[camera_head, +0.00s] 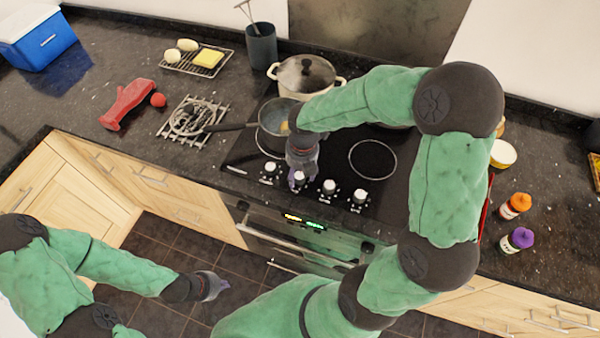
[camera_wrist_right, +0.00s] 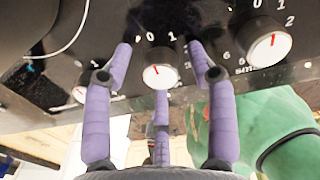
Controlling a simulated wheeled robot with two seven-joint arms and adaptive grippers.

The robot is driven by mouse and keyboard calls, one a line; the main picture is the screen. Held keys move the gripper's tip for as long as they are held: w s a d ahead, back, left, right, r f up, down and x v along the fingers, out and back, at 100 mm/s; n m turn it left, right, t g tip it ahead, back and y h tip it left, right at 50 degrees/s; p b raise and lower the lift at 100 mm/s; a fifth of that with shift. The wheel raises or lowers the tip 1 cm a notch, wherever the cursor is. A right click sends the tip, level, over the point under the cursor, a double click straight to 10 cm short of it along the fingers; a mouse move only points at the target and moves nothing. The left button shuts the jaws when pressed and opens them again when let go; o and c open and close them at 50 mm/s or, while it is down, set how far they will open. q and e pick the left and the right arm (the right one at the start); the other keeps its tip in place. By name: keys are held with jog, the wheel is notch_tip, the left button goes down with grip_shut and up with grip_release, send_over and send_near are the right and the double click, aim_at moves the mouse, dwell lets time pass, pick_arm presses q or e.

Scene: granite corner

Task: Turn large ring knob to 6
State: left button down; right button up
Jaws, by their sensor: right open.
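A row of several white stove knobs (camera_head: 328,186) runs along the front of the black cooktop (camera_head: 235,160). My right gripper (camera_head: 300,174) is over the second knob from the left. In the right wrist view, its purple fingers (camera_wrist_right: 160,55) are spread open around a white knob (camera_wrist_right: 160,75), with no clear contact. That knob's red mark points up towards the 0. Another knob (camera_wrist_right: 270,45) with a red mark and printed numbers is at the right. Which knob is the large ring's cannot be read. My left gripper (camera_head: 212,285) hangs over the floor; its jaw state is unclear.
A pan (camera_head: 274,118) and a white pot (camera_head: 306,75) stand on the cooktop behind my right gripper. A bare ring (camera_head: 373,160) is to the right. Two small bottles (camera_head: 516,206) (camera_head: 518,240) stand further right on the counter. Below the knobs is the oven handle (camera_head: 275,243).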

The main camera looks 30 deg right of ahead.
jog(key=c, duration=1.1)
